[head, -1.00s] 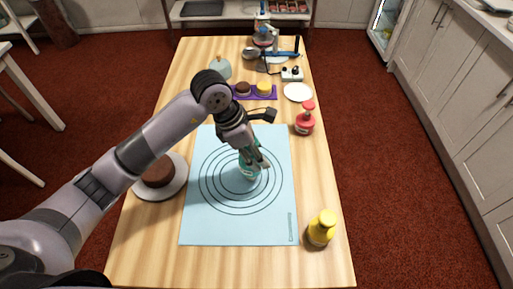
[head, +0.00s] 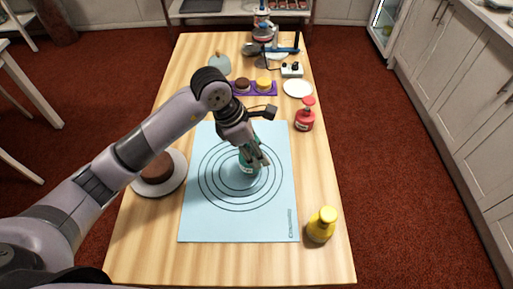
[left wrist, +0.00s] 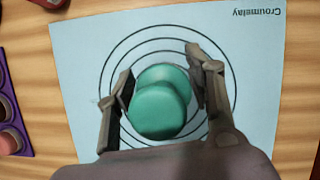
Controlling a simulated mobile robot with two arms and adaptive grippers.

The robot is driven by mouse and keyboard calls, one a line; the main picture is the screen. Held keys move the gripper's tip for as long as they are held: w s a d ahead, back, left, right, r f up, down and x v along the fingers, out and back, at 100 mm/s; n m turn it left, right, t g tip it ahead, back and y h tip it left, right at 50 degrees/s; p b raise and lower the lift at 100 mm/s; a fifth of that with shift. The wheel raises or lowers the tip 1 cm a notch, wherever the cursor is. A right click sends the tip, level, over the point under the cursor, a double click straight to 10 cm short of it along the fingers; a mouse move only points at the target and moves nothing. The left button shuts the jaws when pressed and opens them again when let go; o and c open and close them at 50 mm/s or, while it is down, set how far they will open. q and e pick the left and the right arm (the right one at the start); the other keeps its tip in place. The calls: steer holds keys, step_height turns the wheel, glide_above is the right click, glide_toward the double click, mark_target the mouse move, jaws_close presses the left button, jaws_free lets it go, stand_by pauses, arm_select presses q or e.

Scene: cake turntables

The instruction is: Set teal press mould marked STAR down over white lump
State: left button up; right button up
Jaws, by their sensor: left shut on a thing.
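The teal press mould (head: 246,167) stands out near the middle of the ringed pale blue mat (head: 200,225), with a small white label whose word is too small to read. In the left wrist view I see its rounded teal knob (left wrist: 158,110) from above, inside the mat's rings. My left gripper (head: 262,160) is shut on the mould, one finger on each side of it (left wrist: 165,90). The white lump is not visible; the mould and gripper cover the centre of the rings. I cannot tell whether the mould touches the mat. My right gripper is not in view.
A red press mould (head: 305,118) and a yellow one (head: 321,226) stand right of the mat. A brown cake on a white plate (head: 175,184) is at the left. A purple tray (head: 254,92), a white disc (head: 298,89) and a power strip (head: 292,70) lie behind.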

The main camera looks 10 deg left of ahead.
mark_target(256, 157)
arm_select(q)
steer(key=shift+f, duration=0.15)
steer(key=shift+f+b, duration=1.8)
steer(key=o, duration=1.4)
steer(key=shift+r, duration=0.1)
steer(key=shift+c, duration=0.2)
steer(key=o, duration=0.3)
steer(key=shift+p+v, duration=1.75)
steer(key=shift+v, duration=1.8)
steer(key=shift+d, duration=0.1)
